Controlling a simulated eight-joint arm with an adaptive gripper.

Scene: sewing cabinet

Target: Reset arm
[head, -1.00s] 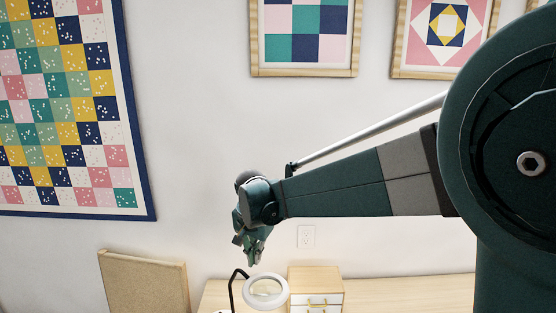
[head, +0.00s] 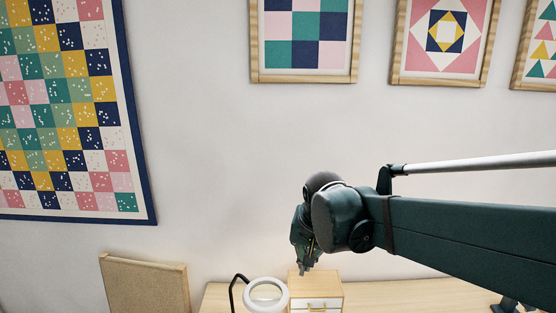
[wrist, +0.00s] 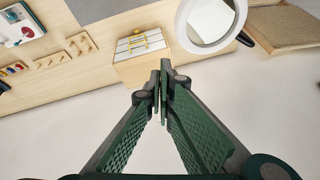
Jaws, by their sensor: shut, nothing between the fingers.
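My gripper (head: 304,268) hangs pointing down at the end of my dark green arm in the head view. It is in front of the wall and appears above the small drawer box (head: 326,290). In the wrist view my gripper (wrist: 161,80) has its two green fingers meeting at the tips, with nothing between them. It is shut and empty. The drawer box (wrist: 142,55), with white fronts and yellow handles, lies just beyond the fingertips in that view.
A ring lamp (head: 267,293) stands left of the box on the wooden table (head: 400,296). A cork board (head: 146,286) leans at the left. A wooden rack (wrist: 80,43) and sewing items lie on the table. Framed quilts (head: 305,40) hang on the wall, which has bare space below.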

